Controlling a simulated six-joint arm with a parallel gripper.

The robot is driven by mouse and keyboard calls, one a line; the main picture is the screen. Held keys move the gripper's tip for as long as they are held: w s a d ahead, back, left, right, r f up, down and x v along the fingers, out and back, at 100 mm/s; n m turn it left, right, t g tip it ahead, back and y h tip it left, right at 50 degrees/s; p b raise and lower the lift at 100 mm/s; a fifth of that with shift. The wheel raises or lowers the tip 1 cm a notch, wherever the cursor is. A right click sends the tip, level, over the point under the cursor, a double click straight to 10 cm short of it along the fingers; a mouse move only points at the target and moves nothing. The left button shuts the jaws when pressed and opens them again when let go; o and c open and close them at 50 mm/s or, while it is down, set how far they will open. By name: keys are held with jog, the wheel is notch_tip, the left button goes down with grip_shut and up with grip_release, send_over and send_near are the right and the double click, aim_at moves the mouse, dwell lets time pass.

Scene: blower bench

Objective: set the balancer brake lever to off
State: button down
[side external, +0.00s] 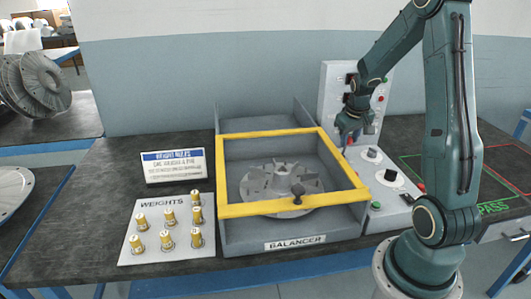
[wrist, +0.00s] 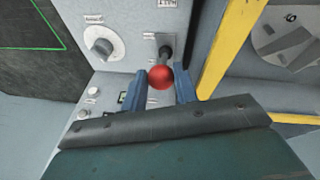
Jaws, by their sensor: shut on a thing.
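The balancer brake lever has a dark shaft (wrist: 165,51) and a red ball knob (wrist: 160,77), seen in the wrist view on the grey control panel (wrist: 125,69). My gripper (wrist: 160,83) has its two blue fingers on either side of the red ball and is shut on it. In the side view my gripper (side external: 349,133) is low over the back of the panel beside the balancer (side external: 295,246), and hides most of the lever. The small label by the lever is too small to read, so I cannot tell its setting.
The balancer's yellow frame (side external: 292,133) stands left of my gripper, around a bladed rotor (side external: 277,184). Dial knobs (side external: 390,175) and buttons (side external: 376,205) sit on the panel near the lever. A weights board (side external: 150,213) with several brass weights lies further left.

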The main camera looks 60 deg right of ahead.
jog(key=shift+s+a+f, duration=0.5)
jog(key=shift+a+f, duration=0.05)
jog(key=shift+a, duration=0.1)
jog(key=c, duration=1.1)
grip_release()
jog(key=shift+w+d+r, duration=0.1)
jog(key=shift+r, duration=0.05)
jog(key=shift+r, duration=0.1)
jog(key=shift+r, duration=0.4)
jog(key=v, duration=1.2)
jog(key=shift+a+r, duration=0.25)
jog(key=shift+r, duration=0.05)
